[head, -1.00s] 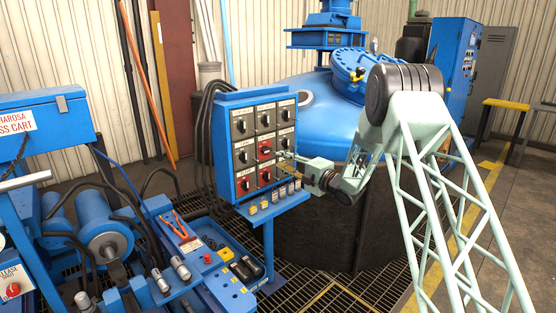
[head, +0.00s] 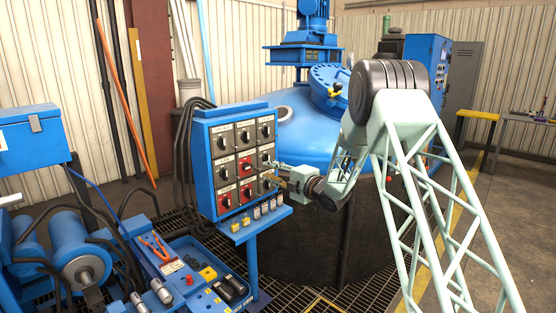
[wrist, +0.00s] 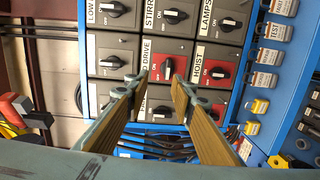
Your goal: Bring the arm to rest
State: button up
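My gripper (wrist: 160,88) is open in the wrist view, its two wood-coloured fingers apart with nothing between them. It faces a blue switch panel (wrist: 190,128) with grey and red switch plates and black rotary knobs. A red plate with a knob (wrist: 167,70) shows just beyond the gap between the fingertips, and a second red plate marked HOIST (wrist: 215,74) is right of it. In the head view my gripper (head: 272,172) is close to the right side of the panel (head: 206,180). I cannot tell whether the fingertips touch it.
A large blue-lidded vessel (head: 330,140) stands behind my arm. Open floor (head: 520,215) lies at right.

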jog(key=s+d+r+m+h, duration=0.3)
jog(key=s+d+r+m, duration=0.1)
jog(key=d+r, duration=0.25)
jog(key=s+d+r+m+h, duration=0.35)
jog(key=d+r, duration=0.25)
jog(key=r, duration=0.2)
jog(key=s+d+r+m+g+h, duration=0.1)
jog(key=s+d+r+m+h, duration=0.25)
jog(key=s, duration=0.65)
jog(key=s+d+r+m+h, duration=0.1)
jog(key=s+d+r+m, duration=0.25)
jog(key=s+d, duration=0.45)
jog(key=s+f+m+g, duration=0.2)
jog(key=s+m, duration=0.2)
jog(key=s, duration=1.5)
jog(key=s+f+m+g, duration=0.2)
jog(key=s+m+g, duration=0.1)
jog(key=s, duration=1.5)
jog(key=s+d+f+m+g, duration=0.1)
jog(key=s+f+m+g, duration=0.1)
jog(key=s, duration=1.7)
jog(key=f+m, duration=0.1)
jog(key=m, duration=0.1)
jog(key=shift+s+m+g+h+p, duration=0.3)
jog(key=shift+m+g+h+p, duration=0.05)
jog(key=shift+g+h, duration=0.05)
